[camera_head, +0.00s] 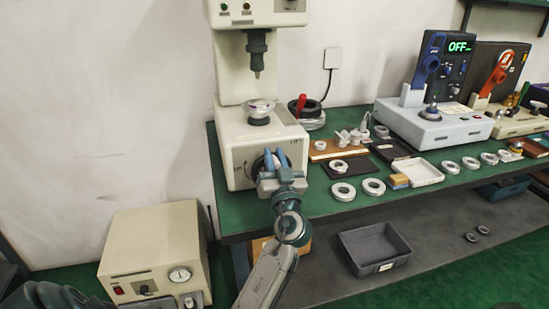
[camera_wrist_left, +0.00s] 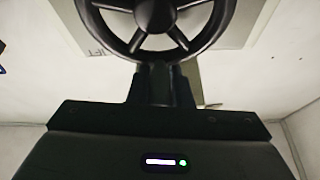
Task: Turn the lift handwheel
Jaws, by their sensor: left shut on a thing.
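The lift handwheel (camera_wrist_left: 157,17) is a dark spoked wheel on the pale press front, at the top of the left wrist view and cut off by its upper edge. In the head view it is mostly hidden behind my left gripper (camera_head: 271,161), at the front of the press base (camera_head: 235,143). In the left wrist view my left gripper (camera_wrist_left: 160,72) is shut on the lower rim of the wheel. My right gripper is not in view.
The press stands at the left end of the green table (camera_head: 331,211). Bearing rings (camera_head: 343,191) and a white tray (camera_head: 418,171) lie to its right. A beige box with a gauge (camera_head: 153,252) stands on the floor at lower left. A grey bin (camera_head: 375,248) sits on the lower shelf.

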